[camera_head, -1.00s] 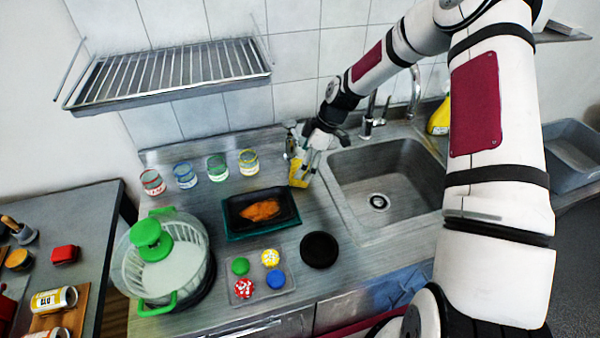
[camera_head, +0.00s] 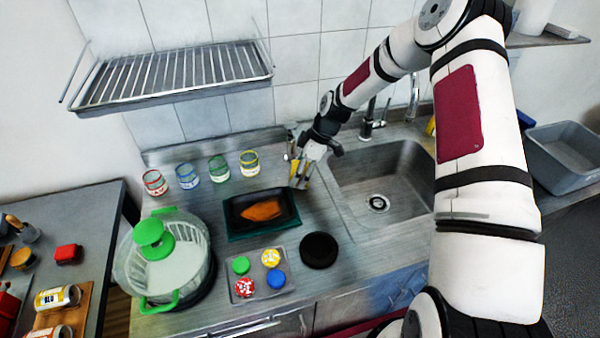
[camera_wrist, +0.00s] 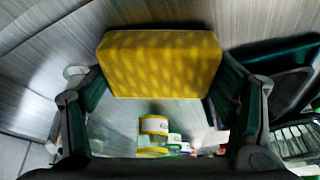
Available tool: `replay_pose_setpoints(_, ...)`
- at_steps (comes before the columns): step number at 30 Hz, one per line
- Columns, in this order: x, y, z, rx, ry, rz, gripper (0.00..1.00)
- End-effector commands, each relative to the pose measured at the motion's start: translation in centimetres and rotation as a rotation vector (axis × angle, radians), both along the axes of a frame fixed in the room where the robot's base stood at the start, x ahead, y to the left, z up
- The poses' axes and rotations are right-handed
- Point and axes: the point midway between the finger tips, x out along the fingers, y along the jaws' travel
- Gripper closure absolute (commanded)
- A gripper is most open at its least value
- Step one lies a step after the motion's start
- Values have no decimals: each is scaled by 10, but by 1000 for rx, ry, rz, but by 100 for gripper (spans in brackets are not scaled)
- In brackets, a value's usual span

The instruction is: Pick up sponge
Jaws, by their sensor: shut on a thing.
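The yellow sponge (camera_wrist: 160,62) fills the space between the two fingers of my gripper (camera_wrist: 160,85) in the wrist view. The fingers touch its left and right sides, so my gripper is shut on it. In the head view my gripper (camera_head: 301,183) is at the counter just left of the sink, and a bit of the yellow sponge (camera_head: 296,179) shows between the fingers. I cannot tell whether the sponge still touches the counter.
The sink (camera_head: 385,165) lies right of my gripper. A dark tray (camera_head: 240,227) with an orange piece is to the left, with several glasses (camera_head: 217,168) behind. A black disc (camera_head: 319,250) and a salad spinner (camera_head: 165,262) are nearer. A rack (camera_head: 170,75) hangs on the wall.

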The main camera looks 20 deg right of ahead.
Motion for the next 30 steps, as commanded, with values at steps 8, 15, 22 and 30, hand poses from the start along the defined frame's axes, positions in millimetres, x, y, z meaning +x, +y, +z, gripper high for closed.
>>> replay_pose_setpoints(8, 1, -1, 8, -1, -2, -1, 41)
replay_pose_setpoints(15, -1, -1, 37, -2, -1, -1, 41)
replay_pose_setpoints(22, -59, -2, 42, 1, 2, -1, 41)
replay_pose_setpoints(30, -117, -1, 47, 1, 2, -1, 41)
